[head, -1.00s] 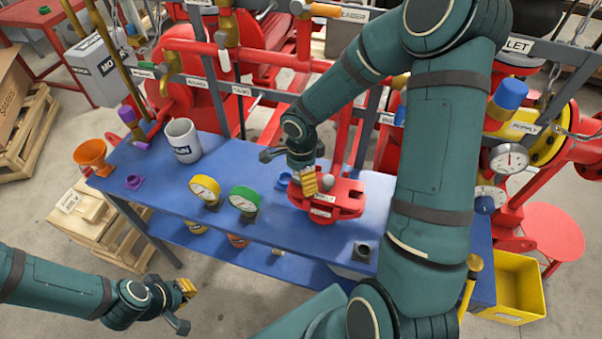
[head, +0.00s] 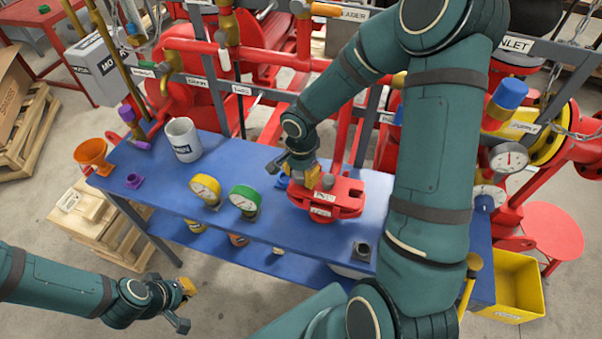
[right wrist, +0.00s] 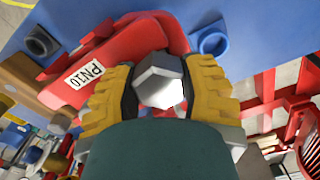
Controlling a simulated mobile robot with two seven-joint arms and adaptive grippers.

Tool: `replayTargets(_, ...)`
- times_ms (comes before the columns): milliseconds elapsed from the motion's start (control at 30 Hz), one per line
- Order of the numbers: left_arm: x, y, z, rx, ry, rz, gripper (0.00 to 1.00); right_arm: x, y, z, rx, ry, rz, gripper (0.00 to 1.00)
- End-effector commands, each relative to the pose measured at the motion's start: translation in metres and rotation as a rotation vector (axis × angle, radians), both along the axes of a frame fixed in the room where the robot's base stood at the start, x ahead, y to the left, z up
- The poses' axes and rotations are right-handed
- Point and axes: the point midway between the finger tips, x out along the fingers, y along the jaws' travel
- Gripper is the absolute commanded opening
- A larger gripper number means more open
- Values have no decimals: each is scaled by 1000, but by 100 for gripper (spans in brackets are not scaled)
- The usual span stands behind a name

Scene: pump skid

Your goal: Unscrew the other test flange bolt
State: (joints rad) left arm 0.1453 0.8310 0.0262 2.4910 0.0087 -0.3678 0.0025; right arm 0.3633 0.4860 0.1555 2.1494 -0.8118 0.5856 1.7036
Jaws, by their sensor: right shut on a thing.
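The red test flange (head: 345,198) lies on the blue bench, with white labels on it. A silver hex-head bolt (right wrist: 160,80) stands on the flange in the right wrist view. My right gripper (head: 314,180) is over the left part of the flange. Its yellow fingers (right wrist: 160,92) are shut on the bolt head, one on each side. The bolt's shank is hidden below the head. My left gripper (head: 184,306) is away from the flange, in front of the bench at lower left. Its fingers look spread and empty.
The blue bench (head: 300,250) also bears a small dark square piece (head: 362,250), a green gauge (head: 244,199), a yellow gauge (head: 205,189), a mug (head: 183,140) and an orange funnel (head: 92,153). A blue ring (right wrist: 212,42) is near the flange. Red pipework stands behind.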

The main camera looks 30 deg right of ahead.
Motion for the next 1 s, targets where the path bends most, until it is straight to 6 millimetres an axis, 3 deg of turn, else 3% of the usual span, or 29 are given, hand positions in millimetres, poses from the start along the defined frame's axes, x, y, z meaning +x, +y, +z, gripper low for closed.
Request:
replayTargets(533, 0, 0, 14, 0, 0, 0, 0, 0, 0, 1, 0, 1, 713, 7)
replayTargets(867, 0, 0, 15, 0, 0, 0, 0, 0, 0, 0, -1, 0, 817, 7)
replayTargets(900, 0, 0, 15, 0, 0, 0, 0, 0, 0, 0, -1, 0, 816, 50)
replayTargets(967, 0, 0, 15, 0, 0, 0, 0, 0, 0, 0, -1, 0, 816, 71)
replayTargets(1000, 0, 0, 15, 0, 0, 0, 0, 0, 0, 0, -1, 0, 815, 76)
